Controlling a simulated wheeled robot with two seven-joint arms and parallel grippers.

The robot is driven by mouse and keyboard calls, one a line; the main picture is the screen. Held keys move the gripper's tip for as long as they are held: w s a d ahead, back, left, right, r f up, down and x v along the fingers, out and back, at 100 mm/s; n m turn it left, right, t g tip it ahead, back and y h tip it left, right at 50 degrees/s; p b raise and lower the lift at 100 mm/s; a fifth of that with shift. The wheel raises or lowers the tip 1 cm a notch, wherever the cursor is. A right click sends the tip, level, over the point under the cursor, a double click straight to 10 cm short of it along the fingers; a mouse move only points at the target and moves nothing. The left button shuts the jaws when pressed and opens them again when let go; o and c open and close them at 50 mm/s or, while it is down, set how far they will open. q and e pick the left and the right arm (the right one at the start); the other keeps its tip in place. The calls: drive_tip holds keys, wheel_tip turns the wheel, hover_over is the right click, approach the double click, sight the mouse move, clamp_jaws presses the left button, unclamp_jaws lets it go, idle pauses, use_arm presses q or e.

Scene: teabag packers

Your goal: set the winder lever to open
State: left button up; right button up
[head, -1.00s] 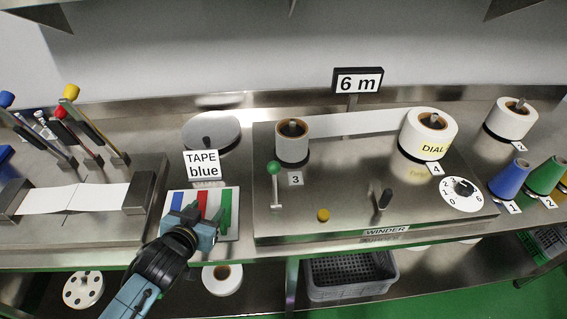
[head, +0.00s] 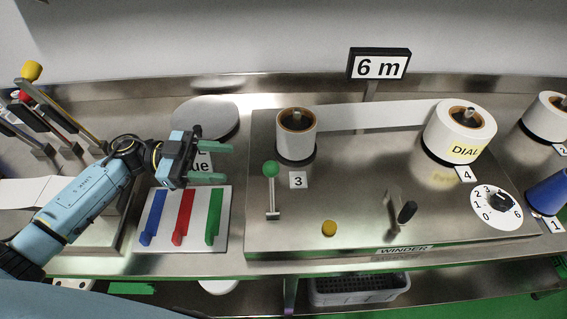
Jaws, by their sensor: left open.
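The winder (head: 345,215) is a flat steel plate labelled WINDER. A lever with a green ball knob (head: 271,170) stands roughly upright at its left side, by label 3. No open or closed marking is readable at either lever. My left gripper (head: 228,162) is open and empty, with its green fingers pointing right. It is left of the green-knobbed lever and apart from it, in front of the partly hidden TAPE blue sign. My right gripper is not in view.
A white board (head: 190,242) with blue, red and green bars lies below my left gripper. Two white rolls (head: 296,137) and (head: 460,130) stand on the winder with a strip between them. A yellow button (head: 329,228) and a numbered dial (head: 497,207) are in front.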

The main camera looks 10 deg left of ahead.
sight(271, 184)
use_arm(q)
drive_tip(key=w+d+p, duration=0.1)
drive_tip(key=d+p, duration=0.1)
drive_tip(key=d, duration=1.1)
drive_tip(key=shift+w, duration=0.1)
drive_tip(key=shift+c, duration=0.4)
clamp_jaws()
